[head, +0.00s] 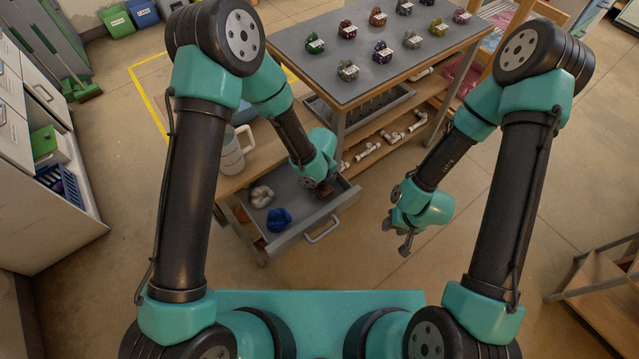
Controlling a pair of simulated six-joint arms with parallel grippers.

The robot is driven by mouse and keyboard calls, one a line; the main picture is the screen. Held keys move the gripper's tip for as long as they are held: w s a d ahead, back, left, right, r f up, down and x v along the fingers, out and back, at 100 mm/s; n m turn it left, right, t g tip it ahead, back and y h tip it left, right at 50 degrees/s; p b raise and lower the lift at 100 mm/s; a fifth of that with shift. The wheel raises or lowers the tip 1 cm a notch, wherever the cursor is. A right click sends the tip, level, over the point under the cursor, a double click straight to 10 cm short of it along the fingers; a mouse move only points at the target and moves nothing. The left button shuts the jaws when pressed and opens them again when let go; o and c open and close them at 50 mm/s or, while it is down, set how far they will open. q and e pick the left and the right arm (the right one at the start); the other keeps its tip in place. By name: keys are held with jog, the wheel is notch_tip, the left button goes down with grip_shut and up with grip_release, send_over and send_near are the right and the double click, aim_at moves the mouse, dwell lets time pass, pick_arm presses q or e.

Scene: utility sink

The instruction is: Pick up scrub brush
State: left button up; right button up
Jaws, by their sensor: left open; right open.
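My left gripper (322,184) reaches down over the right back part of an open grey drawer (292,243). Its jaws are open, and the fingertips are hard to make out. A small dark brown thing (326,190), possibly the scrub brush, shows right at the fingertips; the gripper covers part of it. I cannot tell if they touch. My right gripper (406,242) is open and empty, in the air over the floor to the right of the drawer.
A crumpled pale cloth (261,196) and a blue cloth (279,219) lie in the drawer's left part. A grey-topped table (385,75) with small labelled objects is behind. Pipe pieces (368,151) lie on its shelf.

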pick_arm(q)
jog(key=shift+c, duration=0.4)
jog(key=c, duration=1)
jog(key=shift+o, duration=0.2)
jog(key=shift+r, duration=0.1)
jog(key=shift+r, duration=4.95)
